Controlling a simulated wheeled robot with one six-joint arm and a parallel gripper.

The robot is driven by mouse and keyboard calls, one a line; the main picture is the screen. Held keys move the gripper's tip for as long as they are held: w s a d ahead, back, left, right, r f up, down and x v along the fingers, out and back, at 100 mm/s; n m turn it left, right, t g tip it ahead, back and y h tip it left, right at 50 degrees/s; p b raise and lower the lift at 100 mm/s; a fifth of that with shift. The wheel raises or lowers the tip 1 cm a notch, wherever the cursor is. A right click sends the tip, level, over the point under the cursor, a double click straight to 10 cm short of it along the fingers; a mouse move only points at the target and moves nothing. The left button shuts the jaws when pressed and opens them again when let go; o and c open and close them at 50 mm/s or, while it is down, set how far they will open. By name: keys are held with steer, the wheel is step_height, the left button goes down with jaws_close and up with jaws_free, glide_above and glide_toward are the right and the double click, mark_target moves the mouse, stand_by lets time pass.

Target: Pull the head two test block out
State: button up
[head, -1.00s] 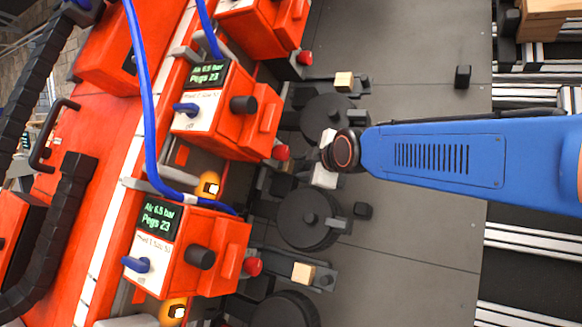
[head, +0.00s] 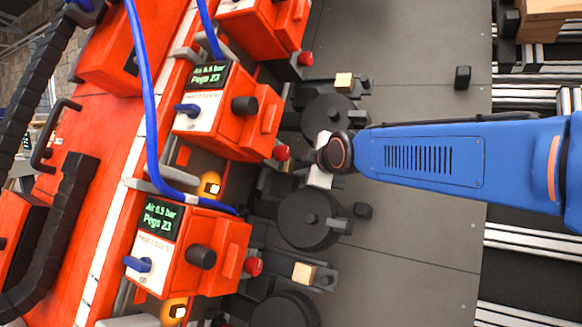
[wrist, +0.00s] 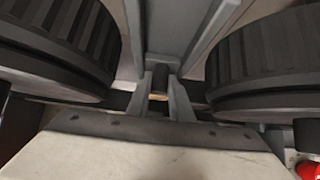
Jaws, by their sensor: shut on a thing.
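My gripper (wrist: 160,106) shows in the wrist view with its two grey fingers close together between two dark ribbed wheels. A thin tan strip of the test block (wrist: 158,95) shows between the fingers, and they are shut on it. Most of the block is hidden. In the head view my gripper (head: 320,175) is below the dark wrist joint, between two black round discs beside the orange machine. The wrist hides the fingertips and the held block there.
Similar tan blocks sit on black holders above (head: 344,80) and below (head: 303,272). Black discs (head: 308,218) flank my gripper closely. Orange control boxes (head: 228,110) and blue hoses (head: 150,140) stand left.

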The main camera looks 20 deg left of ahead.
steer(key=shift+w+d+f, duration=0.15)
steer(key=shift+w+d, duration=0.05)
steer(key=shift+w, duration=0.05)
steer(key=shift+s+d, duration=0.15)
steer(key=shift+d, duration=1.75)
steer(key=shift+s+d, duration=0.1)
steer(key=shift+d, duration=1.75)
